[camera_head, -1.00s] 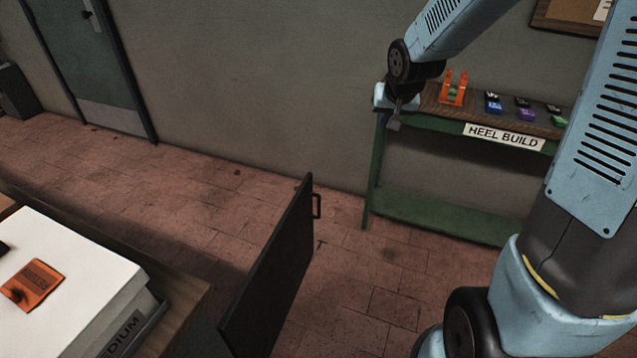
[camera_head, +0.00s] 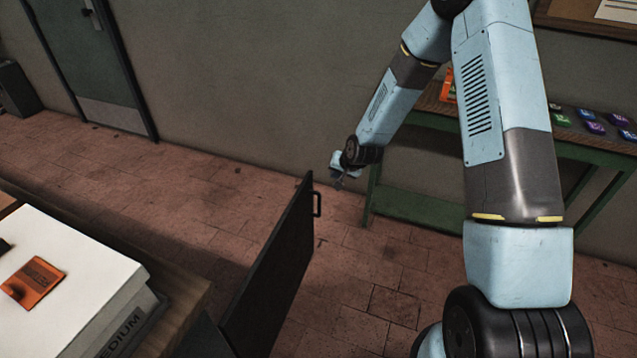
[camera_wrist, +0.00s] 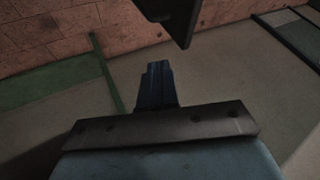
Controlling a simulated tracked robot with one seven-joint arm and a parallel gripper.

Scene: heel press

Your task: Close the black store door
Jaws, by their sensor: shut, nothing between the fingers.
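The black store door (camera_head: 274,275) stands open, swung out from the wooden cabinet at the left. Its handle (camera_head: 318,204) is on the right face near the far top edge. My gripper (camera_head: 339,184) is shut and empty. In the head view it appears just to the right of the door's far edge, slightly above the handle. In the wrist view my closed fingers (camera_wrist: 157,72) point toward a dark panel (camera_wrist: 170,18), likely the door's corner, with a gap between them. I cannot tell the exact distance.
A green bench (camera_head: 415,206) with a wooden top and several small coloured items stands against the wall at the right. A white box with an orange card (camera_head: 33,281) sits on the wooden top at the left. Open tiled floor (camera_head: 200,200) lies behind the door.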

